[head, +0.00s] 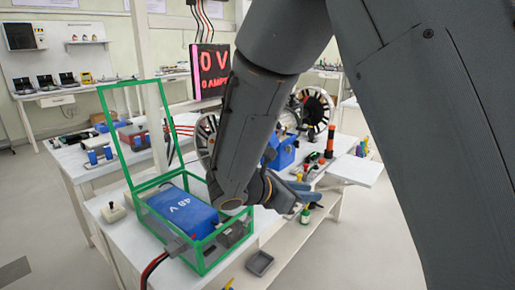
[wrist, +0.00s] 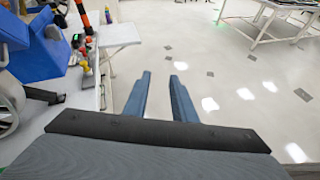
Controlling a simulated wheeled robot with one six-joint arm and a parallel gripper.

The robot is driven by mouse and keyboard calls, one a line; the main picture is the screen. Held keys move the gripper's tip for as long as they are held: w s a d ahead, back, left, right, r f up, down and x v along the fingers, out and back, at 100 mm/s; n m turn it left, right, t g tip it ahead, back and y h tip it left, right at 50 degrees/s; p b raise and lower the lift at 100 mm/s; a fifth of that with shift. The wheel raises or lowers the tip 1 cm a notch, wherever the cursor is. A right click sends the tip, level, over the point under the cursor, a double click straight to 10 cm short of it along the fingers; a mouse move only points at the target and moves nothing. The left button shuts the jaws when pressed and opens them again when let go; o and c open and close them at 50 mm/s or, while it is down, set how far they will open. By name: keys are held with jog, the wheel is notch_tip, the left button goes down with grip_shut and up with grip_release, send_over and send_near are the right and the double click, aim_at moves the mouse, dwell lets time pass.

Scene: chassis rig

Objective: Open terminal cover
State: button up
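A blue battery marked 48 V (head: 180,210) sits inside a green-framed clear box (head: 150,247) on the white bench, in the head view. The box's green-framed lid (head: 129,135) stands raised at the back. A dark block (head: 232,235) is at the box's front right corner; I cannot tell whether it is the terminal cover. My gripper (wrist: 160,77) is open and empty in the wrist view, its two blue-grey fingers apart over the floor. In the head view it is to the right of the box, apart from it, and my arm hides part of the bench.
A red display (head: 210,70) reading 0 V hangs above the bench. Red and black cables (head: 154,268) run to the box's front. A small grey tray (head: 259,262) lies right of the box.

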jog(key=w+a+r+n+t+y, duration=0.1)
jog(key=w+a+r+n+t, duration=0.25)
jog(key=a, duration=0.55)
jog(key=w+a+r+n+t+y, duration=0.1)
jog(key=w+a+r+n+t, duration=0.2)
jog(key=a+n+t, duration=0.35)
jog(key=w+d+m+g+p, duration=0.1)
jog(key=w+d+p, duration=0.1)
jog(key=w, duration=0.4)
jog(key=shift+w+m, duration=0.3)
jog(key=shift+m, duration=0.1)
grip_shut()
